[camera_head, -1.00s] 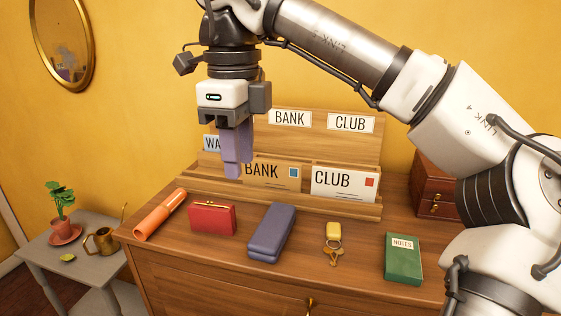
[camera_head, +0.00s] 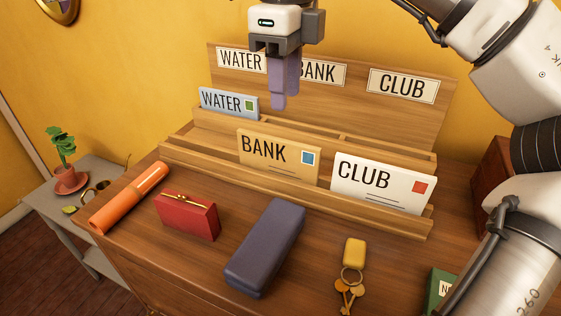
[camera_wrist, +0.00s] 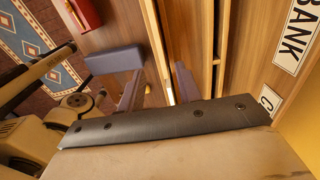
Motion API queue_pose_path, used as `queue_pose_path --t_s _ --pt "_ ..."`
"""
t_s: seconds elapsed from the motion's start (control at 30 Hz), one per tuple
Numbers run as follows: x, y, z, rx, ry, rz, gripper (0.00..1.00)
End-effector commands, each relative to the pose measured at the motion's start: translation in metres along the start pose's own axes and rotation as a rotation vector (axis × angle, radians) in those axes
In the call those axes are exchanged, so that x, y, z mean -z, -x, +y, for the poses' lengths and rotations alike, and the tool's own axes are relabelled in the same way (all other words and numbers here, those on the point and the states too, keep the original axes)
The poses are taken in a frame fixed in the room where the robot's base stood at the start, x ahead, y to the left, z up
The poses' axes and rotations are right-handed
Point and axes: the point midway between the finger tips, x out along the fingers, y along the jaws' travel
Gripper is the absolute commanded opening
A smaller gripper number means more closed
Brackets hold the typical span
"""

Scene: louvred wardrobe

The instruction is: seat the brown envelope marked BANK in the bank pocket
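The brown BANK envelope (camera_head: 279,155) stands in the front trough of the wooden letter rack (camera_head: 195,158), left of the white CLUB envelope (camera_head: 381,184). The BANK label (camera_head: 320,72) is on the rack's back board, between the WATER and CLUB labels, with its left edge hidden by my fingers. The pocket below it shows no envelope. My gripper (camera_head: 284,104) hangs above the rack, above the BANK envelope in the picture. Its purple fingers stand apart with nothing between them in the wrist view (camera_wrist: 160,90). The wrist view also shows the BANK label (camera_wrist: 297,36).
The blue-grey WATER envelope (camera_head: 229,103) sits in the rear left pocket. In front of the rack lie an orange tube (camera_head: 129,198), red purse (camera_head: 187,216), purple case (camera_head: 265,247) and keys with a yellow fob (camera_head: 354,254). A green notebook (camera_head: 437,290) is at right.

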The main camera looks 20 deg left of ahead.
Motion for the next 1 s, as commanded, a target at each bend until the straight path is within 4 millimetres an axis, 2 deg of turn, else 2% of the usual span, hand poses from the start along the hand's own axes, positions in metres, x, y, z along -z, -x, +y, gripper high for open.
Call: queue_pose_path --t_s 0.1,0.3,0.53,0.8,1.0 --pt "0.0 -0.024 0.0 -0.004 0.004 -0.001 0.35" --pt "0.0 -0.05 0.0 -0.001 0.0 0.001 0.35" --pt "-0.003 -0.066 0.0 -0.002 0.001 0.001 0.35" --pt "-0.008 -0.103 0.0 -0.002 0.0 0.0 0.35" --pt "-0.008 -0.108 0.0 0.0 -0.001 0.0 0.35"
